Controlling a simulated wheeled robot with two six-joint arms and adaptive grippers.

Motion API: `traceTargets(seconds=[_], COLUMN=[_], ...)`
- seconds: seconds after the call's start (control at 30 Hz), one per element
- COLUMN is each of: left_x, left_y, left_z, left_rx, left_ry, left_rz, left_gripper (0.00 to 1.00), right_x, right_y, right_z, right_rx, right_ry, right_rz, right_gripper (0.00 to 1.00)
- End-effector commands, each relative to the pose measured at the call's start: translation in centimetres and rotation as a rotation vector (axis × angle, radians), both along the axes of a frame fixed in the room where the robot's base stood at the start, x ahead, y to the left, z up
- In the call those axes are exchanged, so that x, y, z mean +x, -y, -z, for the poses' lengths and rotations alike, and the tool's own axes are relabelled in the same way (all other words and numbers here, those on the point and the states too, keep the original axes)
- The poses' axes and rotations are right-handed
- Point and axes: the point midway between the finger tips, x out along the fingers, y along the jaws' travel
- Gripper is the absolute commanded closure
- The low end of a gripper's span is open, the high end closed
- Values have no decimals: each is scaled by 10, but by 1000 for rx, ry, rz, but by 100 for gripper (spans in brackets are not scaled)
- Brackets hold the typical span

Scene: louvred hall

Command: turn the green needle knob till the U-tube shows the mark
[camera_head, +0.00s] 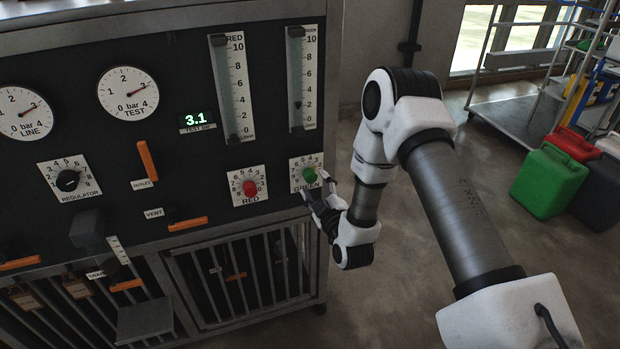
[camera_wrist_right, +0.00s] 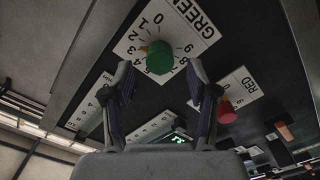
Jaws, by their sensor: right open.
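The green knob (camera_head: 309,174) sits on a white dial plate marked GREEN at the panel's lower right. In the right wrist view the green knob (camera_wrist_right: 160,57) lies just beyond my fingertips, roughly midway between them. My right gripper (camera_head: 318,203) is open beside the plate's lower edge; its two fingers (camera_wrist_right: 165,88) look apart and empty, and I see no contact with the knob. The glass tube (camera_head: 297,80) above the knob has a numbered scale and a dark float low down, near 2 to 3. I cannot identify a U-tube. My left gripper is out of view.
The red knob (camera_head: 249,188) is close on the left, under another scaled tube (camera_head: 231,90). A display (camera_head: 196,120) reads 3.1. An orange outlet lever (camera_head: 147,160) and vent lever (camera_head: 188,224) stick out. Floor is clear to the right, before a green canister (camera_head: 548,186).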

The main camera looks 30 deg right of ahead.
Motion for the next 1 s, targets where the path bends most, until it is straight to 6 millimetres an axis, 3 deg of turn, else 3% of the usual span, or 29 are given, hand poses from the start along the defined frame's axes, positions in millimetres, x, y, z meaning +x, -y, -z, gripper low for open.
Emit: traceTargets(seconds=[0.17,0.77,0.8,0.97,1.0], left_x=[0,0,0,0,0], left_y=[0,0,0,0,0], left_z=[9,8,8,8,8], left_rx=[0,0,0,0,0], left_ry=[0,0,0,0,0], left_rz=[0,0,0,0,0], left_gripper=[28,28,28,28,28], right_x=[25,41,41,41,41], right_y=[6,9,9,10,10], right_z=[1,0,0,0,0], right_rx=[-1,0,0,-1,-1], right_ry=[4,1,1,0,0], right_rz=[0,-1,-1,-1,-1], right_gripper=[42,42,45,100,100])
